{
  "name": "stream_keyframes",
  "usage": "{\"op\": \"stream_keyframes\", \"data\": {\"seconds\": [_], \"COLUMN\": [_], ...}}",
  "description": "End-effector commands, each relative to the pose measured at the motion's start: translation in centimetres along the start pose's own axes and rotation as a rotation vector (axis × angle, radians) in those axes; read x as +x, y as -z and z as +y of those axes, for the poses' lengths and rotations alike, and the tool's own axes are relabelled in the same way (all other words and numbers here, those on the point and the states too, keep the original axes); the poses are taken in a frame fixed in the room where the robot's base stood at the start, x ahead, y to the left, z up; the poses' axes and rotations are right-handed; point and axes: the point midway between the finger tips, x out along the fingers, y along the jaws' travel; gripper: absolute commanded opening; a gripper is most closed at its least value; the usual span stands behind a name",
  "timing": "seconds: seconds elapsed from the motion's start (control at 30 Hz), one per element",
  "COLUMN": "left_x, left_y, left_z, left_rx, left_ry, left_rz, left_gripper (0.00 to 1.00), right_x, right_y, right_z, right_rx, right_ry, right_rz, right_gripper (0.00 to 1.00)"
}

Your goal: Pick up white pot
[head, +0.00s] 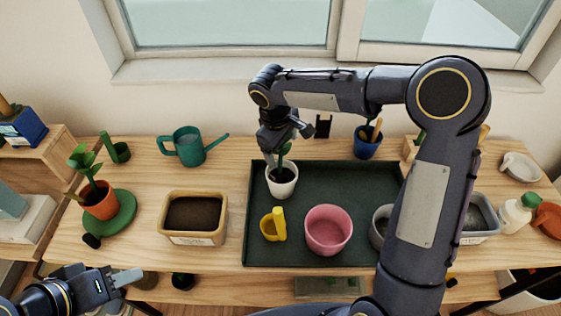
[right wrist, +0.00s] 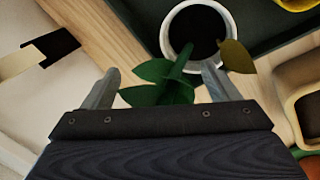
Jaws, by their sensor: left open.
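The white pot (head: 282,189) holds dark soil and a green plant. It stands near the back left of the dark green tray (head: 335,258). My right gripper (head: 284,153) is above it at the plant. In the right wrist view my right gripper (right wrist: 160,86) is open, its fingers apart with green leaves between or below them. The rim of the white pot (right wrist: 166,42) lies beyond the fingertips; I see no contact with it. My left gripper (head: 128,277) is open and apart, low at the left by the table's front edge.
A blue pot (head: 367,143) stands behind the tray.

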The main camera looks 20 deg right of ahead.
Motion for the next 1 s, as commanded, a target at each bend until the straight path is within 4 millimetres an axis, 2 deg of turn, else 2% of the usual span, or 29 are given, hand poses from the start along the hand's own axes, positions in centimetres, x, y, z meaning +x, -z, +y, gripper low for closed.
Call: {"op": "stream_keyframes", "data": {"seconds": [0.03, 0.37, 0.67, 0.77, 1.0], "left_x": [0.0, 0.0, 0.0, 0.0, 0.0], "left_y": [0.0, 0.0, 0.0, 0.0, 0.0], "left_z": [0.0, 0.0, 0.0, 0.0, 0.0], "left_rx": [0.000, 0.000, 0.000, 0.000, 0.000], "left_ry": [0.000, 0.000, 0.000, 0.000, 0.000], "left_rz": [0.000, 0.000, 0.000, 0.000, 0.000], "left_gripper": [0.41, 0.41, 0.41, 0.41, 0.41], "right_x": [0.0, 0.0, -0.7, -2.1, -6.8], "right_y": [0.0, 0.0, 0.1, 0.1, 0.1], "right_z": [0.0, 0.0, 0.2, 0.5, 1.4], "right_rx": [0.000, 0.000, 0.001, 0.003, 0.001], "right_ry": [0.000, 0.000, -0.002, -0.004, -0.004], "right_rz": [0.000, 0.000, 0.003, 0.005, 0.005], "right_gripper": [0.75, 0.32, 0.32, 0.32, 0.32]}}
